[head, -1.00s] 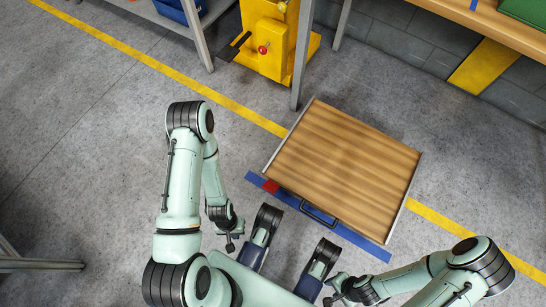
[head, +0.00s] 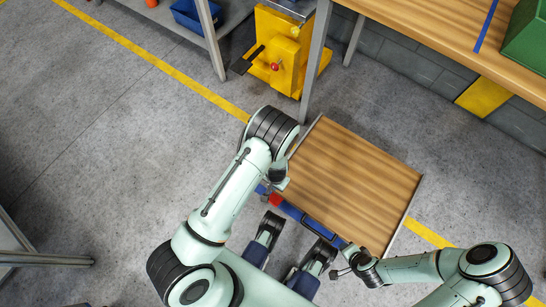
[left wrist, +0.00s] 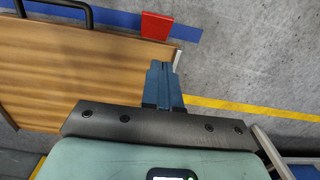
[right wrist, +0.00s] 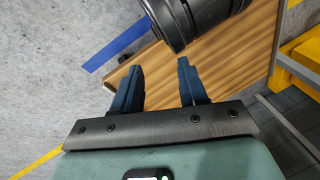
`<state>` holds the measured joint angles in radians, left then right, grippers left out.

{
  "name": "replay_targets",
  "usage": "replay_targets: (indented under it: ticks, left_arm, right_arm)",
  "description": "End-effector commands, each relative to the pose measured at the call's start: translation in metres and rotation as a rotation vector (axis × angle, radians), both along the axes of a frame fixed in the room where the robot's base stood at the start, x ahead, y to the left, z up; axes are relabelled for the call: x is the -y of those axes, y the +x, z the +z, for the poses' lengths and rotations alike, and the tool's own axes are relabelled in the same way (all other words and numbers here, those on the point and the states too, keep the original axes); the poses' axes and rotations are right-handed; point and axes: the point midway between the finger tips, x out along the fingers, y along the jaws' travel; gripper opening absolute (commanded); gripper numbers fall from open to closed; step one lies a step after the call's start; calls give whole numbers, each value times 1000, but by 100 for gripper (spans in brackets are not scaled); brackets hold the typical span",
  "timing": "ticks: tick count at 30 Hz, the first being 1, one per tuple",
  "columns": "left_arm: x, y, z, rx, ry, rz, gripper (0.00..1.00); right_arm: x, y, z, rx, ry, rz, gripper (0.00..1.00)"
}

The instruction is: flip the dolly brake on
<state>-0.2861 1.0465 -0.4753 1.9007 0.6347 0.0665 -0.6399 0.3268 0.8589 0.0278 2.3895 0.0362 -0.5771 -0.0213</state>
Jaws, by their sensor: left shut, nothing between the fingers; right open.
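The dolly is a flat wooden platform (head: 355,185) with light metal side edges, standing on the floor. A red pedal-like piece (head: 276,200) sits by its near-left corner; it also shows in the left wrist view (left wrist: 157,25). I cannot tell how this piece is tilted. In the left wrist view my left gripper (left wrist: 161,66) is shut and empty, above the platform's edge, pointing toward the red piece with a gap in the picture. My left arm hides most of it in the head view. My right gripper (right wrist: 157,75) is open and empty, above the platform near its front edge.
A blue strip (left wrist: 110,15) runs along the dolly's front, beside a dark handle (left wrist: 60,8). A yellow machine (head: 280,50) and a wooden workbench (head: 440,25) stand behind. Open grey floor (head: 110,150) lies to the left.

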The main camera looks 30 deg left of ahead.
Motion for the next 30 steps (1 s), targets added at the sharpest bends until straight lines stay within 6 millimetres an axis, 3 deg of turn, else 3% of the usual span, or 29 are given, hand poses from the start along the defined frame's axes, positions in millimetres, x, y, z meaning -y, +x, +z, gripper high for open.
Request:
replay_targets:
  ticks: [4,16,21,30]
  left_arm:
    - [6,10,8,5,-9,-30,0]
    - [6,10,0,4,-9,-30,0]
    - [6,8,-26,1,-10,-29,0]
    - [6,7,-91,2,-10,-28,0]
  right_arm:
    - [-5,7,7,21,10,4,43]
    - [-4,9,4,26,7,1,43]
    - [3,22,-6,59,-11,-12,43]
    - [10,-19,-47,-81,-7,-21,43]
